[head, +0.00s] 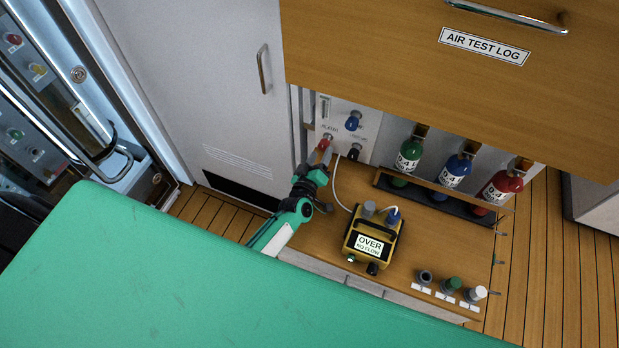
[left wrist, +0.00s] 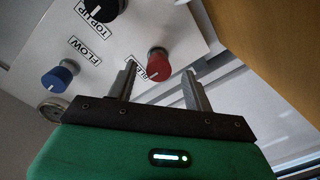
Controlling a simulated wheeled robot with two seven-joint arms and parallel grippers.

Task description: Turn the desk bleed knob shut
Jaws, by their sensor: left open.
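The red knob (left wrist: 158,62) sits on a pale panel (left wrist: 130,30) beside a partly hidden label that seems to read BLEED. In the head view the red knob (head: 324,144) shows just past the tips of my left gripper (head: 325,157). In the left wrist view my left gripper (left wrist: 160,75) is open, with one finger to each side of the red knob. I cannot tell how far the fingertips are from the panel or whether they touch the knob. My right gripper is not in view.
The panel also has a blue knob (left wrist: 60,77) labelled FLOW and a black knob (left wrist: 101,7) labelled TOP UP. A yellow meter (head: 373,236) reading OVER NO FLOW stands on the wooden desk (head: 440,240). Green (head: 410,152), blue (head: 456,168) and red (head: 501,185) bottles stand right.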

